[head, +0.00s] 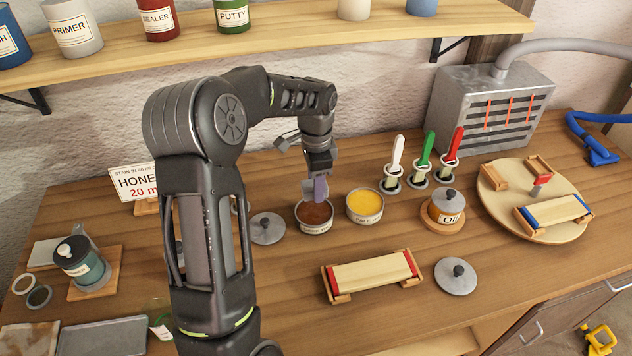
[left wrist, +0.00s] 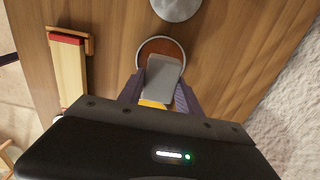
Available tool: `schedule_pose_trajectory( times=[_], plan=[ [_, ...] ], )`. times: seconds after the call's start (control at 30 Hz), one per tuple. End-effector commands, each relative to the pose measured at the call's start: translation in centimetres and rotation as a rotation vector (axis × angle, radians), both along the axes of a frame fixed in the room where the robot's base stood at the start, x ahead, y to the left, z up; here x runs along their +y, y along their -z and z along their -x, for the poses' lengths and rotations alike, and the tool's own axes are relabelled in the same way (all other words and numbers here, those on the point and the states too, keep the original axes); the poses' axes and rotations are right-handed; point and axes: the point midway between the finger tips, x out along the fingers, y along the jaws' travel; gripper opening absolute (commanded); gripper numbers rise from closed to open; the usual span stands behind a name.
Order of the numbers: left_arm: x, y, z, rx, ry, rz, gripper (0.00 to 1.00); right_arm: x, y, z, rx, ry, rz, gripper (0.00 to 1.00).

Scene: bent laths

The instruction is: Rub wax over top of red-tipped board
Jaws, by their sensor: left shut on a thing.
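The red-tipped board (head: 372,271) is a pale lath with red ends, lying across a wooden cradle at the front middle of the bench. Its red end also shows at the left in the left wrist view (left wrist: 66,40). An open tin of brown paste (head: 314,214) and an open tin of yellow paste (head: 364,204) stand behind it. My left gripper (head: 317,190) points down over the brown tin. It is shut on a grey block (left wrist: 163,76), which overlaps the brown tin (left wrist: 161,46) in the left wrist view. Contact with the paste cannot be told. My right gripper is out of view.
Loose lids (head: 267,228) and (head: 456,276) lie near the tins. Brushes with white, green and red handles (head: 425,150), an oil jar (head: 446,205) and a turntable (head: 533,190) with a blue-tipped board (head: 553,211) stand to the right. A shelf (head: 290,35) overhangs the back.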

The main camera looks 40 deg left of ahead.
Motion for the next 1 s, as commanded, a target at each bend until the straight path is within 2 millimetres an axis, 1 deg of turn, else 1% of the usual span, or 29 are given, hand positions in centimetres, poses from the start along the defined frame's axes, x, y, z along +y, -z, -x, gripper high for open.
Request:
schedule_pose_trajectory(
  times=[0.17,0.43,0.5,0.63,0.8,1.0],
  plan=[
    [0.0,0.8,0.0,0.001,0.000,0.000,0.09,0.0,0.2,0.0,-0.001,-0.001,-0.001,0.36],
    [0.0,3.4,0.1,0.003,-0.001,0.001,0.09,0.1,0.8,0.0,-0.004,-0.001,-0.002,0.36],
    [0.0,4.3,0.1,0.003,-0.001,0.000,0.09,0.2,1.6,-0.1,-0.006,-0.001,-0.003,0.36],
    [0.0,5.4,0.0,0.001,-0.001,0.000,0.09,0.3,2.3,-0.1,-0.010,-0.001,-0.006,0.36],
    [0.0,6.0,0.0,0.001,-0.001,-0.001,0.09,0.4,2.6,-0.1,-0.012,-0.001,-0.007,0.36],
    [0.0,6.0,0.0,0.001,-0.001,-0.001,0.09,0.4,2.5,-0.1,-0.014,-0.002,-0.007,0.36]
  ],
)
